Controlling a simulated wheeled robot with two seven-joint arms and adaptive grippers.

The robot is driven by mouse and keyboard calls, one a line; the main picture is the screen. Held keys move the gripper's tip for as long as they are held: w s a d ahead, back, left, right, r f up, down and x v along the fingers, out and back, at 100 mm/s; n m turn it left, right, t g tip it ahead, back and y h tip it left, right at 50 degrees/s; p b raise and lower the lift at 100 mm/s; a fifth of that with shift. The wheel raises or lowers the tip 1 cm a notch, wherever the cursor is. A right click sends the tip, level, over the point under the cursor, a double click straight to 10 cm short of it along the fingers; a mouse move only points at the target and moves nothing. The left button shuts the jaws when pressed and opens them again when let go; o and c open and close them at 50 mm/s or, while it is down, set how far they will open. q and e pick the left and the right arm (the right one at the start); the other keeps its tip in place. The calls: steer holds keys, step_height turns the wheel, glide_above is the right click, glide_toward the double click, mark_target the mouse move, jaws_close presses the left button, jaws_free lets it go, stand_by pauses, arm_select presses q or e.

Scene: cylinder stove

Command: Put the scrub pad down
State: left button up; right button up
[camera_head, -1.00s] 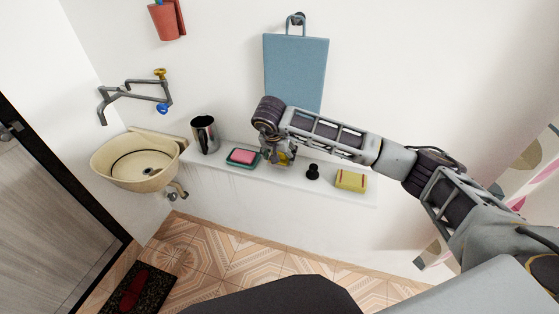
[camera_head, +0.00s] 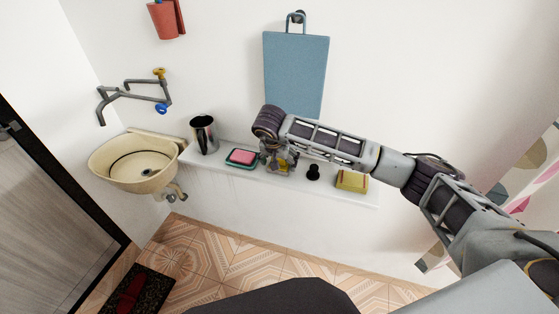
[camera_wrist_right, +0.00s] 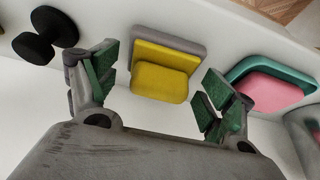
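The scrub pad (camera_wrist_right: 166,68), a yellow block with a grey layer, shows between the fingers in the right wrist view. It appears to rest on the white shelf (camera_head: 222,165); in the head view it is mostly hidden behind my right gripper (camera_head: 278,167). The right gripper's green-padded fingers (camera_wrist_right: 160,82) are spread apart, with a gap on each side of the pad. My left gripper is not in view.
To the left of the pad are a pink soap in a teal dish (camera_head: 229,164) and a metal jug (camera_head: 203,134). To its right are a black knob-like object (camera_head: 313,173) and a yellow sponge (camera_head: 350,182). A blue board (camera_head: 296,72) hangs above.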

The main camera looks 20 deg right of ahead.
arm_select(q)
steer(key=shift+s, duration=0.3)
